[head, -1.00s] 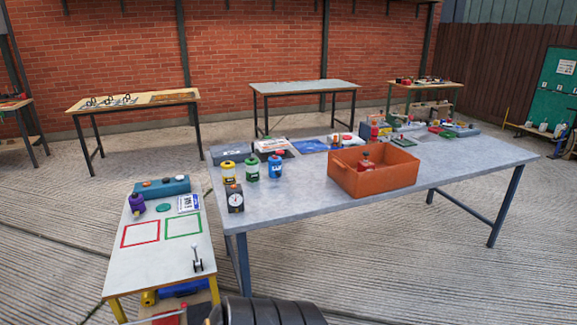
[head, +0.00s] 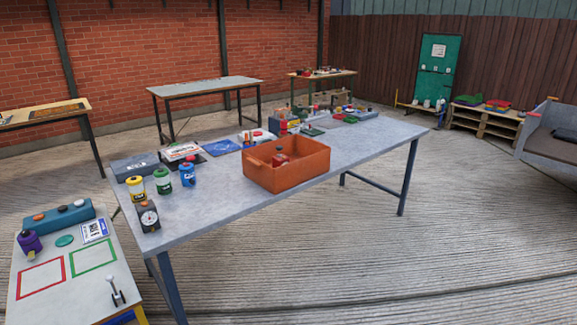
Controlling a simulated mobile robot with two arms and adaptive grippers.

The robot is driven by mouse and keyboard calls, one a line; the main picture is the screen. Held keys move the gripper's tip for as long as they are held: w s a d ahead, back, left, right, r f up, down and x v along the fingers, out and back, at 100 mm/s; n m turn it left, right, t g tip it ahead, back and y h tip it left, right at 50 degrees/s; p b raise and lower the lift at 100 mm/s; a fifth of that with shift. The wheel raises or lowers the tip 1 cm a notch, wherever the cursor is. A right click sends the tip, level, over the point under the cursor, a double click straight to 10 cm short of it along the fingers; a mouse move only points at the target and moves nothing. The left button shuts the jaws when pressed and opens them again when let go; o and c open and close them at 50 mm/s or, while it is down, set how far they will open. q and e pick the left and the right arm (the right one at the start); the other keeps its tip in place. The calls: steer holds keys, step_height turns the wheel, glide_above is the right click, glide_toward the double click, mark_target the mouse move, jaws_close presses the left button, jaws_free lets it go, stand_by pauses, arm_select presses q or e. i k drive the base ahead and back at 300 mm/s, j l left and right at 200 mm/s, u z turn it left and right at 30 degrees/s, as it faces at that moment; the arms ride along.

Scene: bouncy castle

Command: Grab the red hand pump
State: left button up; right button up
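Neither of my grippers is in view.
Yellow, green and blue canisters (head: 163,181) and a gauge (head: 148,216) stand left of the crate. A smaller table (head: 60,245) with a lever is at lower left. The floor (head: 410,255) right of the grey table is clear. A grey bench (head: 550,145) stands far right.

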mark_target(276, 160)
steer(key=i+l+u, duration=0.1)
steer(key=u, duration=0.35)
steer(key=i+l+u, duration=0.1)
steer(key=u, duration=0.3)
steer(key=i+l+u, duration=0.1)
steer(key=l+u, duration=0.2)
steer(key=u, duration=0.15)
steer(key=l+u, duration=0.2)
steer(key=u, duration=0.25)
steer(key=l+u, duration=0.2)
steer(key=u, duration=0.2)
